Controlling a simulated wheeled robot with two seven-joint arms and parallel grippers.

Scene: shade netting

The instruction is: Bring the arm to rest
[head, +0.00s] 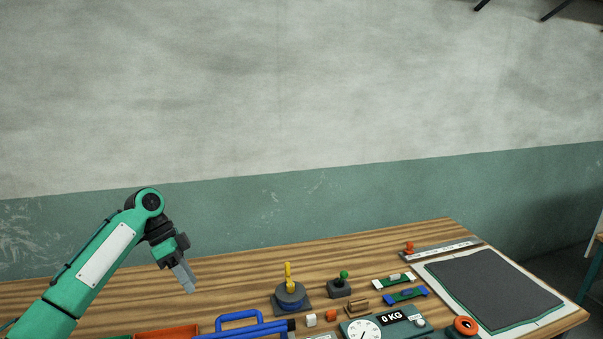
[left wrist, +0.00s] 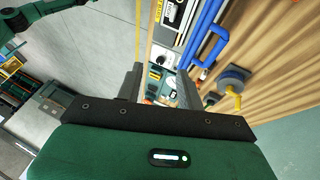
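My left gripper (head: 186,279) hangs over the left part of the wooden table (head: 235,268), fingers pointing down and slightly right. In the left wrist view its two fingers (left wrist: 160,88) stand apart with a gap between them, and nothing shows held there. In the head view the fingers overlap, seen from the side. My left arm comes in from the lower left, bent at a high joint. My right gripper is in neither view.
Right of the gripper stand a blue-handled frame (head: 238,316), a yellow-levered round base (head: 290,296) and a green-knobbed block (head: 340,288). A wall (head: 280,200) stands behind.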

